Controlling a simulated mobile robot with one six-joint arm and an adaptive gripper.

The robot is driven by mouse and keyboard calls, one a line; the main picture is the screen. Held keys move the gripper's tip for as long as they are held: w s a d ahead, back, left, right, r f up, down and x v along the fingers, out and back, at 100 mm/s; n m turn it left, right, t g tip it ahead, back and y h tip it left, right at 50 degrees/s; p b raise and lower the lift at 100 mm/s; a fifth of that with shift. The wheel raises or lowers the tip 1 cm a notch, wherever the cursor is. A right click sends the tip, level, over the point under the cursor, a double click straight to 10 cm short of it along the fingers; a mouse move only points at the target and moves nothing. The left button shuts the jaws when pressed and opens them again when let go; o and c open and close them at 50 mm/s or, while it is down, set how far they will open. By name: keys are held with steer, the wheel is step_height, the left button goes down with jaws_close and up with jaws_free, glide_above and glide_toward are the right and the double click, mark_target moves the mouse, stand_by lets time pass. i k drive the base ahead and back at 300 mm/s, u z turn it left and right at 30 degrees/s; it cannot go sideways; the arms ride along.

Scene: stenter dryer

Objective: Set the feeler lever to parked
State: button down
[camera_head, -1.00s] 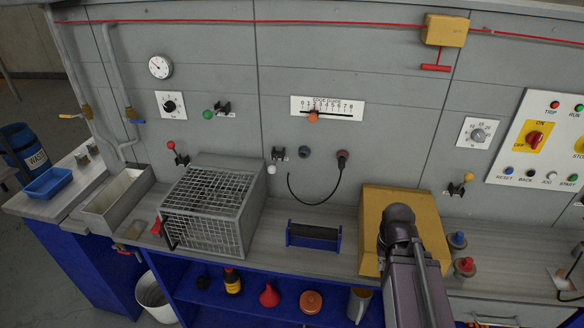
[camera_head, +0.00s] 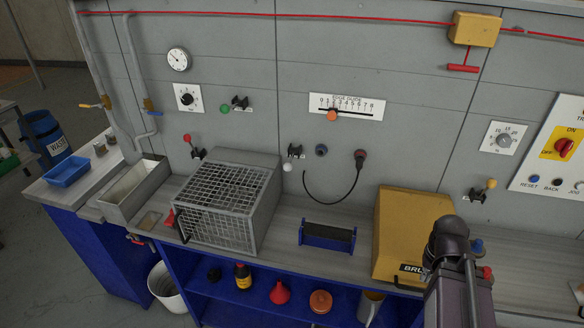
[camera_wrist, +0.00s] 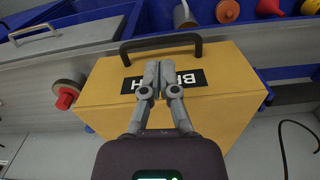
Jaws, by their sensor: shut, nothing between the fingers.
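Several small levers with coloured knobs are on the grey panel in the head view: a red-knobbed one (camera_head: 188,139), a green-knobbed one (camera_head: 225,109), a white-knobbed one (camera_head: 288,168) and a yellow-knobbed one (camera_head: 492,184). No readable label shows which is the feeler lever. In the head view my fingers are hidden.
The yellow box (camera_head: 405,225) stands on the counter at right, close to my arm. A wire cage (camera_head: 225,200) and a blue-ended roller holder (camera_head: 327,236) also stand there. A black cable (camera_head: 335,203) hangs from the panel. Counter between cage and roller holder is clear.

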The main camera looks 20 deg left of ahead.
mark_target(287, 167)
steer(key=z, duration=0.1)
steer(key=k, duration=1.45)
steer(key=u, duration=0.75)
steer(key=i, duration=1)
steer(key=u, duration=0.05)
